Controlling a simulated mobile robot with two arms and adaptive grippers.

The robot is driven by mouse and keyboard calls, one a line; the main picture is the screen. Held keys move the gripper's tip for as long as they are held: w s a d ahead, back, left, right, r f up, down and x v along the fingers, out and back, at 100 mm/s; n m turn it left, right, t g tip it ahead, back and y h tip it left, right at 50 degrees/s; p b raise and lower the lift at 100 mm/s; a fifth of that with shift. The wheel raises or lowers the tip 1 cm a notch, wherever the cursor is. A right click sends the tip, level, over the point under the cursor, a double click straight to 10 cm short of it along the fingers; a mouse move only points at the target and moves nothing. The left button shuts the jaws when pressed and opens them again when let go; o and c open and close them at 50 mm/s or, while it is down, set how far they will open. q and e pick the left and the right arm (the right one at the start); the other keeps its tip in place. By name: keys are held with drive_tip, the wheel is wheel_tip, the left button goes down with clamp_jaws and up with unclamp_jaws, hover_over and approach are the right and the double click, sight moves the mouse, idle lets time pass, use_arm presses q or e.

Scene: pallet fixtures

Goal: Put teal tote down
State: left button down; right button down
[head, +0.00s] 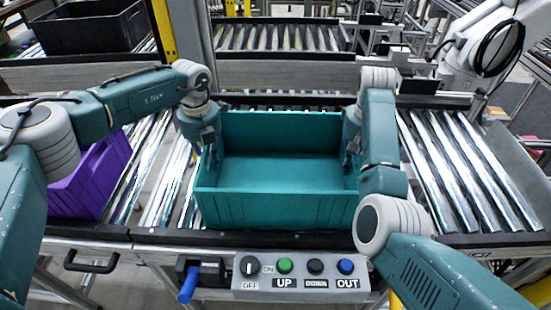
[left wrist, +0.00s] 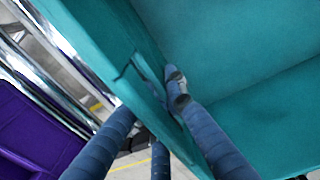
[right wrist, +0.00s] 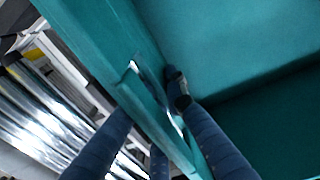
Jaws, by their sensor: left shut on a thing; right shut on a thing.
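The teal tote (head: 280,208) is empty and upright at the middle of the roller conveyor in the head view. My left gripper (head: 208,150) is shut on its left wall, and my right gripper (head: 352,150) is shut on its right wall. In the left wrist view, fingers of my left gripper (left wrist: 165,110) straddle the tote wall (left wrist: 110,60) at its handle slot. In the right wrist view, my right gripper (right wrist: 165,110) straddles the opposite wall (right wrist: 100,50) the same way. Whether the tote's underside touches the rollers is hidden.
A purple tote (head: 92,178) stands on the rollers to the left. Bare rollers (head: 460,170) lie to the right. A control panel (head: 300,276) with buttons is at the front edge. A black bin (head: 90,28) sits at the back left, and a white robot arm (head: 490,40) stands at the back right.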

use_arm(q)
drive_tip(key=shift+f+b, duration=0.5)
drive_tip(key=shift+f, duration=0.15)
use_arm(e)
drive_tip(key=shift+f, duration=0.65)
use_arm(q)
drive_tip(key=c, duration=1.8)
unclamp_jaws()
use_arm(e)
drive_tip(key=c, duration=1.8)
unclamp_jaws()
use_arm(q)
drive_tip(key=shift+r, duration=0.1)
use_arm(e)
drive_tip(key=shift+s+r, duration=0.1)
use_arm(q)
drive_tip(key=shift+s, duration=0.1)
wheel_tip(320, 180, up, 12)
drive_tip(key=shift+f, duration=0.1)
use_arm(e)
wheel_tip(320, 180, up, 11)
drive_tip(key=shift+f, duration=0.1)
drive_tip(key=shift+r, duration=0.55)
